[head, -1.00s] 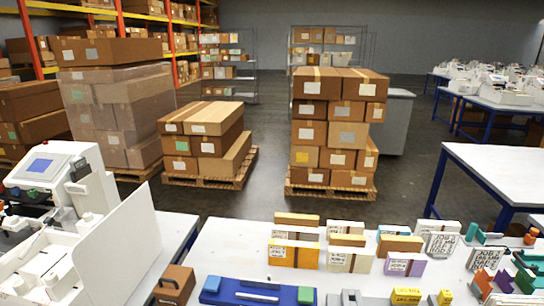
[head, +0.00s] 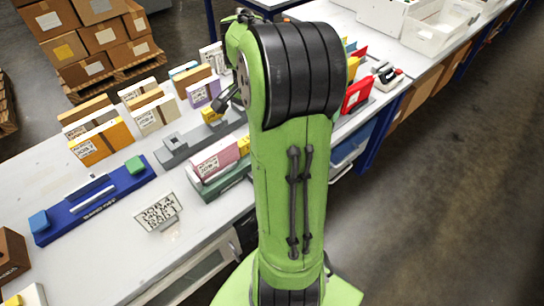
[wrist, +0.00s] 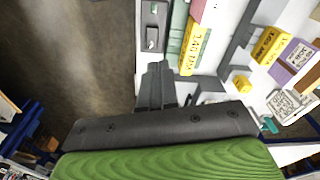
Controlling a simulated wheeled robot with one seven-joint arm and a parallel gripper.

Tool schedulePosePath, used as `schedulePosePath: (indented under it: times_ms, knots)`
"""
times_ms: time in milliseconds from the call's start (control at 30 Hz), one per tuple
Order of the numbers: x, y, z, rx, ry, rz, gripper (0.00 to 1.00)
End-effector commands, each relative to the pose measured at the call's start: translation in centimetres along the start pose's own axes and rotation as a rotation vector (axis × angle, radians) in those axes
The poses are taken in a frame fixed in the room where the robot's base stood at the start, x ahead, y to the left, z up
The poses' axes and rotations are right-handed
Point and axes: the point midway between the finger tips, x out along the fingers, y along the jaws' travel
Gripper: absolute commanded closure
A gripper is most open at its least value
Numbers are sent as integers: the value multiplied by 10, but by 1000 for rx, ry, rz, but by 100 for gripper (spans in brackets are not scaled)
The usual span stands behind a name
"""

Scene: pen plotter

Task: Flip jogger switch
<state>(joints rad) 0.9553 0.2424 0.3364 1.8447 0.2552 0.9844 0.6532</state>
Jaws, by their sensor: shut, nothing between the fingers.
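My gripper (wrist: 158,85) shows in the wrist view with its dark fingers together and nothing between them. Just beyond the fingertips is a narrow grey unit (wrist: 152,18) with a small switch-like piece (wrist: 152,40) on its face; I cannot tell for certain that this is the jogger switch, or its position. The fingertips appear apart from it. Beside it stands a green base (wrist: 177,37) with a pink block and a yellow labelled block (wrist: 193,46). In the head view my green arm hides the gripper and this unit; the pink block (head: 214,158) shows left of the arm.
A grey fixture (head: 185,148) and a blue tray (head: 95,205) are on the white table. Several boxed items (head: 100,140) stand behind. A red item (head: 357,94) is right of my arm. Open floor (head: 450,190) lies right.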

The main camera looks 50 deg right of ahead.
Motion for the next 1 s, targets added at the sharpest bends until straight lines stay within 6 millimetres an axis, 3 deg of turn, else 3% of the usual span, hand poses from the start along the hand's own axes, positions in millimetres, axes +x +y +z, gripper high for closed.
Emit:
schedulePosePath:
  times_ms: [33, 100, 233, 633, 1000]
  knots:
    - [20, 7, -19, 97, -32, 12, 100]
    - [36, 14, -36, 198, -61, 19, 100]
    - [48, 21, -50, 288, -84, 25, 100]
    - [56, 22, -50, 292, -88, 27, 100]
    - [135, 23, -42, 291, -90, 28, 100]
